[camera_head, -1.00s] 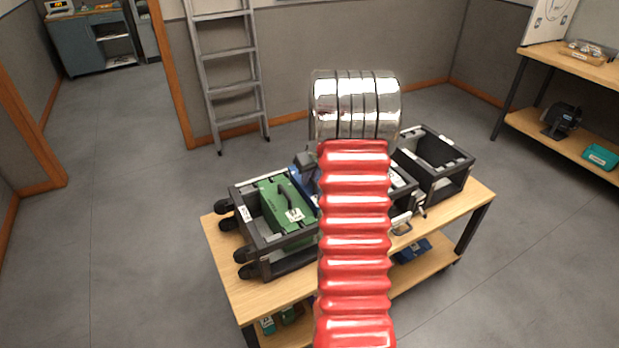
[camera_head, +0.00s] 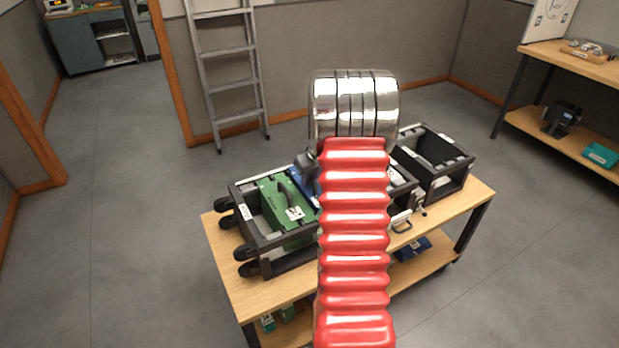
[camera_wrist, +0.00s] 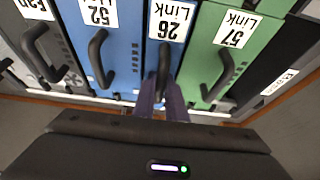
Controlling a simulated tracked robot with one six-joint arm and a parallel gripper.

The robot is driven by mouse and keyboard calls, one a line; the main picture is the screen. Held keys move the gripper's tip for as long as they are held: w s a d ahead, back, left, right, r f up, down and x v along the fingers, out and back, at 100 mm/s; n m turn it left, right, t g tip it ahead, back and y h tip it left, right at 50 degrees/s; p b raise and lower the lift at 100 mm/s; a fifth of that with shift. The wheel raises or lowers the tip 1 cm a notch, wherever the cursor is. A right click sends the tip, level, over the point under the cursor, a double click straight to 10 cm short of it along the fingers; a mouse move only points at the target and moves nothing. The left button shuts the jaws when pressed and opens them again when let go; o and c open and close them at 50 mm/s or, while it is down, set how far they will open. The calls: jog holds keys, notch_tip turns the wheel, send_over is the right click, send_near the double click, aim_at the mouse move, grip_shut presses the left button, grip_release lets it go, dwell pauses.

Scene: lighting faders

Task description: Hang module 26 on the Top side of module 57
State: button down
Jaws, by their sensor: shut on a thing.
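Module 26 (camera_wrist: 176,50) is a blue block with a white label and a dark handle, in the middle of the wrist view. My gripper (camera_wrist: 163,98) is shut on its handle. Module 57 (camera_wrist: 246,52) is a green block with a dark handle, just right of module 26 in the wrist view. Both appear side by side, and I cannot tell whether they touch. In the head view a green module (camera_head: 270,199) sits in the left part of the dark frame, with a bit of blue (camera_head: 306,186) beside it. My red arm hides the gripper and the middle of the frame there.
Module 52 (camera_wrist: 118,55) and a grey module (camera_wrist: 52,58) stand left of module 26. Dark frames (camera_head: 277,270) and an empty dark compartment (camera_head: 463,184) stand on a wooden table (camera_head: 228,282). A ladder (camera_head: 228,85) leans against the wall behind. The floor around is clear.

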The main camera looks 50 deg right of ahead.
jog(key=shift+f, duration=0.5)
jog(key=c, duration=1.7)
grip_release()
jog(key=shift+f, duration=0.2)
jog(key=v, duration=1.4)
jog(key=shift+w, duration=0.1)
notch_tip(320, 180, up, 7)
jog(key=shift+f, duration=0.1)
jog(key=shift+m, duration=0.3)
